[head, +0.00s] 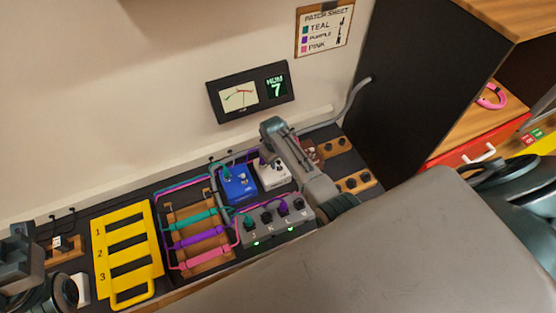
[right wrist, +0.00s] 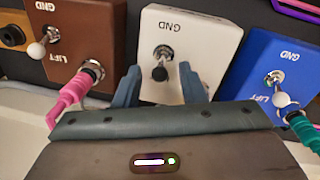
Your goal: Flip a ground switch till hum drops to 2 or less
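The hum meter (head: 248,92) on the wall reads 7. The white box (head: 272,174) stands between the blue box (head: 239,185) and the brown box (head: 309,152). My right gripper (right wrist: 158,88) is open, its fingers either side of the white box's black-tipped ground switch (right wrist: 160,66); I see no contact. That lever leans away from the GND label. The levers of the blue box (right wrist: 279,90) and brown box (right wrist: 40,48) lean toward LIFT. In the head view my right gripper is over the white box, fingertips hidden. My left gripper (head: 25,275) is at the left edge, its fingers unclear.
A patch sheet (head: 324,29) hangs on the wall. A grey switch box (head: 270,225) with green lights, a wooden cable rack (head: 200,262) and a yellow numbered rack (head: 128,255) lie left and in front. A black cabinet side (head: 412,90) rises at right.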

